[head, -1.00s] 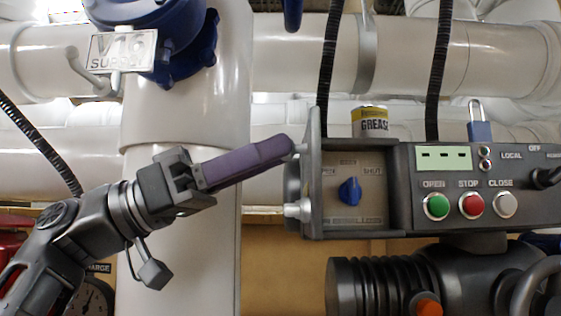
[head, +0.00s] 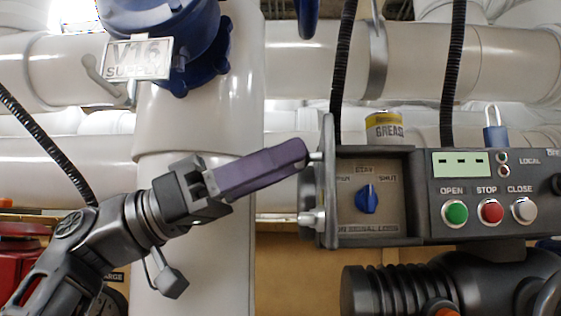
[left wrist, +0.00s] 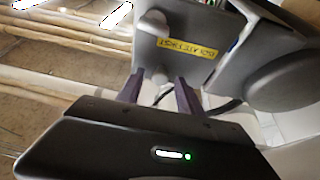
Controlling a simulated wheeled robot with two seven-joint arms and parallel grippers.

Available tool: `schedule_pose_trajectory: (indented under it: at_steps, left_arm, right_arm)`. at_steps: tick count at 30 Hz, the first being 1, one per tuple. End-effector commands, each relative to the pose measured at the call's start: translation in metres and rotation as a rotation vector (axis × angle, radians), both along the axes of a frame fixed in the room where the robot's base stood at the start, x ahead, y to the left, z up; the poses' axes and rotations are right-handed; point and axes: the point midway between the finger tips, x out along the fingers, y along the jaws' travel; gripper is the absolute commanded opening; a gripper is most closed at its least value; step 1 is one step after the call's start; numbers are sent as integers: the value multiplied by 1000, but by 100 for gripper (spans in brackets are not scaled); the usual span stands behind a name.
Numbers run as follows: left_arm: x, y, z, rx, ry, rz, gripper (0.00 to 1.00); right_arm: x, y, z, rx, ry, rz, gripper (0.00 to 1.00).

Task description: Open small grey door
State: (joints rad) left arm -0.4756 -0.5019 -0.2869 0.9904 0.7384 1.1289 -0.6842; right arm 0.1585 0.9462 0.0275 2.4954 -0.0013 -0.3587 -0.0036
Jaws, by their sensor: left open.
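The small grey door (head: 328,185) stands swung open at the left side of the control box, seen nearly edge-on in the head view. Behind it a recess with a blue rotary switch (head: 366,198) is exposed. Two pale pegs stick out from the door's outer face, an upper one and a lower one (head: 311,219). The left wrist view shows that face (left wrist: 177,28) with a yellow label and two pegs. My left gripper (head: 303,151) is open, its purple fingertips at the upper peg. In the wrist view a peg (left wrist: 160,75) lies between the fingertips; contact is unclear. My right gripper is out of view.
The control box (head: 465,226) carries green, red and white buttons. A grease can (head: 384,127) and a blue padlock (head: 495,130) are at its top. A thick vertical pipe (head: 195,125) stands behind my left arm. A ribbed dark cylinder (head: 400,292) is below the box.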

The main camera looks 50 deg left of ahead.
Motion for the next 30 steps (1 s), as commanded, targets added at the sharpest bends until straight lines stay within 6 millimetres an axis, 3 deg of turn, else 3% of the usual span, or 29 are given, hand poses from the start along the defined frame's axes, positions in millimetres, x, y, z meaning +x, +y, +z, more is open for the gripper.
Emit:
schedule_pose_trajectory:
  at_steps: [5,19,30]
  left_arm:
    - [-4,4,-3,0,0,0,43]
    - [-47,48,-28,0,-1,0,43]
    - [-50,52,-30,0,0,0,43]
  right_arm:
    - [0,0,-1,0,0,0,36]
    - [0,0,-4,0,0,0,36]
    - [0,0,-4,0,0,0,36]
